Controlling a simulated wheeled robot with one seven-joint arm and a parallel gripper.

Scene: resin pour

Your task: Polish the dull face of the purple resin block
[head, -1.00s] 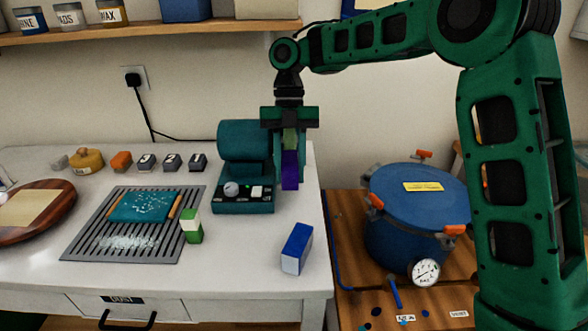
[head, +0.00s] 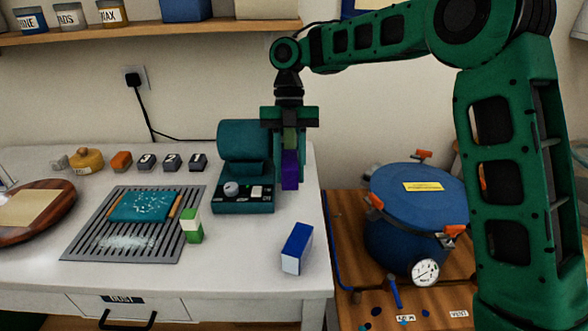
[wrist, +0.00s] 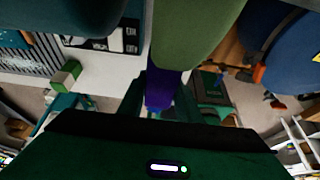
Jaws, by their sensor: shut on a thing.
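The purple resin block (head: 290,171) hangs upright below my gripper (head: 290,146), which is shut on it. The block is right beside the machine's right side. I cannot tell whether they touch. The dull face cannot be made out.
A green-and-white block (head: 192,226) stands at the edge of a grey slatted rack (head: 85,240). A blue-and-white block (head: 297,248) stands near the bench's right edge. A blue pressure pot (head: 415,215) is on the wooden table at right.

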